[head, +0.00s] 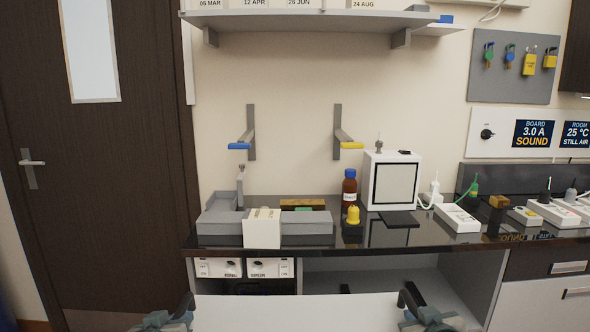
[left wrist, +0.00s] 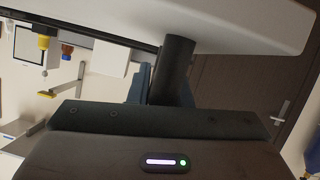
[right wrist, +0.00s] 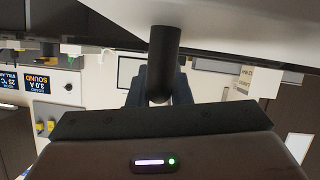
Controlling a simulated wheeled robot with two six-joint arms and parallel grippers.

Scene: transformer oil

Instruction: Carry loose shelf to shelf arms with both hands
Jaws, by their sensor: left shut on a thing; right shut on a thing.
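The loose shelf (head: 300,314) is a pale board at the bottom of the head view, its near part cut off. My left gripper (head: 183,308) is at its left end and my right gripper (head: 411,300) at its right end, each shut on a dark handle-like part. The shelf also shows in the left wrist view (left wrist: 240,27) and the right wrist view (right wrist: 225,18), with a dark post beside it. On the wall, apart from the shelf, are the left shelf arm with a blue tip (head: 239,146) and the right shelf arm with a yellow tip (head: 351,146).
A black counter (head: 350,241) lies between the shelf and wall. On it stand a grey tray (head: 220,222), a white box (head: 262,231), a brown bottle (head: 349,190) and a white instrument (head: 408,178). A fixed upper shelf (head: 300,20) is above the arms. The wall around the arms is clear.

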